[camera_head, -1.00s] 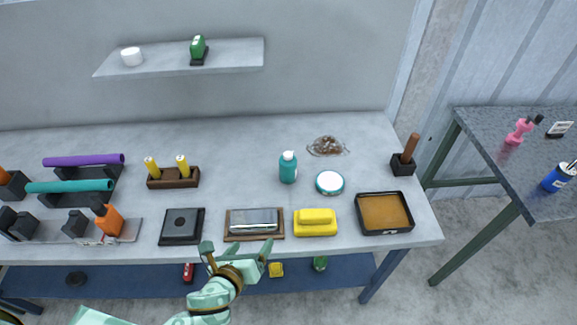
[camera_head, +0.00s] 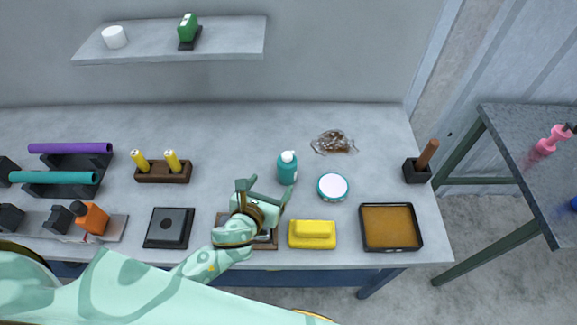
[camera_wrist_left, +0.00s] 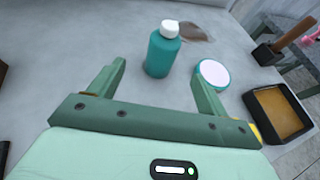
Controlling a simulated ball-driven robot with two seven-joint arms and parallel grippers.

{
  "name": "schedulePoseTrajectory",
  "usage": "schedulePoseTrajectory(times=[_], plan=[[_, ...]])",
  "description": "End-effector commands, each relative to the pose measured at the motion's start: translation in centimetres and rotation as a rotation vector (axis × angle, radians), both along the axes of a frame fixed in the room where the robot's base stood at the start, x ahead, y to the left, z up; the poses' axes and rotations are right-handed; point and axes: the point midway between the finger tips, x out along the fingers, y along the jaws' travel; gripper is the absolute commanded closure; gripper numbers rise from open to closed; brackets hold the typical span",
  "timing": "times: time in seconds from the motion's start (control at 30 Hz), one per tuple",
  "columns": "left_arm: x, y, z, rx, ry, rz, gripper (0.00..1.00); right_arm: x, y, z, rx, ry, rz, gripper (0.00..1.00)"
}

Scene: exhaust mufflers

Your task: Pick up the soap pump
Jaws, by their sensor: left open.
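The soap pump, seen as a teal bottle (camera_head: 287,170) with a white top, stands upright on the grey workbench. It also shows in the left wrist view (camera_wrist_left: 162,56), ahead of and between the two fingers. My left gripper (camera_head: 263,186) is open and empty, above the bench just in front and to the left of the bottle in the head view. I see no contact between fingers and bottle. My right gripper is not in view.
A round teal-and-white tin (camera_head: 333,187) stands close right of the bottle, with a brown see-through heap (camera_head: 334,142) behind. A yellow block (camera_head: 312,234) and an orange-brown tray (camera_head: 390,228) lie at the front. A wooden two-bottle holder (camera_head: 163,174) stands left.

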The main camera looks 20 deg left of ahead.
Motion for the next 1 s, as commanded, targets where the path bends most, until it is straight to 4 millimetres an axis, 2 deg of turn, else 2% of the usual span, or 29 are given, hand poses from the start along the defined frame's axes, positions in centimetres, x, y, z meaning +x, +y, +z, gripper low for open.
schedulePoseTrajectory(times=[0.1,0.2,0.43,0.7,1.0], plan=[[2.8,-0.2,-1.4,-0.002,-0.001,0.002,0.23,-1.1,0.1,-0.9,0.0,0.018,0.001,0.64],[4.6,-0.3,-2.1,-0.001,-0.001,0.003,0.23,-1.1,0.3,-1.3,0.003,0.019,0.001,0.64],[6.5,-0.6,-2.8,-0.004,0.0,0.002,0.23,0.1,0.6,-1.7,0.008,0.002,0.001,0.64],[10.2,-1.4,-4.6,-0.001,0.0,0.002,0.23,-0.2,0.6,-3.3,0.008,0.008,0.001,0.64],[10.8,-1.4,-4.6,-0.002,0.0,0.001,0.23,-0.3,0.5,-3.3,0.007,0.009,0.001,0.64]])
